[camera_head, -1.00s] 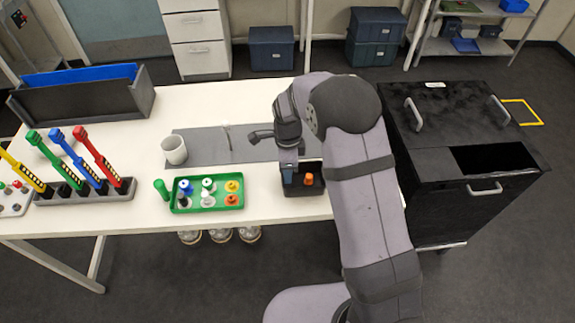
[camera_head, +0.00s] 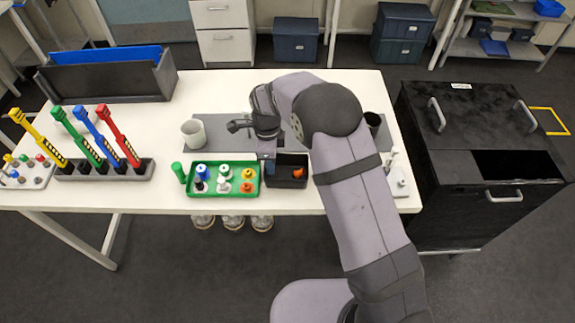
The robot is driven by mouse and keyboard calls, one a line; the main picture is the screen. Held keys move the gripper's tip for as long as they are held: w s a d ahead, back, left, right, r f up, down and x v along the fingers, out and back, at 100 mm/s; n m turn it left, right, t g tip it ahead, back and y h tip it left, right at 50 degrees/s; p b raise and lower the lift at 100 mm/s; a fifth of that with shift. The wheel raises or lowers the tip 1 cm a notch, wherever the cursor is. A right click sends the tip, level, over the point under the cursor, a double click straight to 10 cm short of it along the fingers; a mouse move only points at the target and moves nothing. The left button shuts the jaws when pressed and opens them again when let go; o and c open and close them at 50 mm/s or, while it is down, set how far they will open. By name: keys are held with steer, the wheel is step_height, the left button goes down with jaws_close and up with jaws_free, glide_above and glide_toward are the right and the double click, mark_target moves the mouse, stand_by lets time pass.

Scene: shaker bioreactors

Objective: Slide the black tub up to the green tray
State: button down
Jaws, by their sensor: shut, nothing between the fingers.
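The black tub (camera_head: 288,184) stands on the white table just right of the green tray (camera_head: 224,193). Their facing sides are very close; I cannot tell whether they touch. An orange piece (camera_head: 299,173) lies in the tub, apparently tilted. The green tray holds several small bottles with white, blue, black, yellow and orange caps. My gripper (camera_head: 268,176) is shut and empty, pointing down at the tub's left end. Its tips are partly hidden, so I cannot tell whether they touch the tub wall.
A green-capped or green upright piece (camera_head: 179,172) stands left of the tray. A grey mat (camera_head: 215,133) with a white cup (camera_head: 194,133) lies behind. A rack of coloured tools (camera_head: 110,168) is at left. My arm covers the table right of the tub.

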steer(key=shift+a, duration=0.1)
stand_by(0.3)
step_height(320, 180, up, 10)
steer(key=p, duration=0.7)
steer(key=shift+p, duration=0.3)
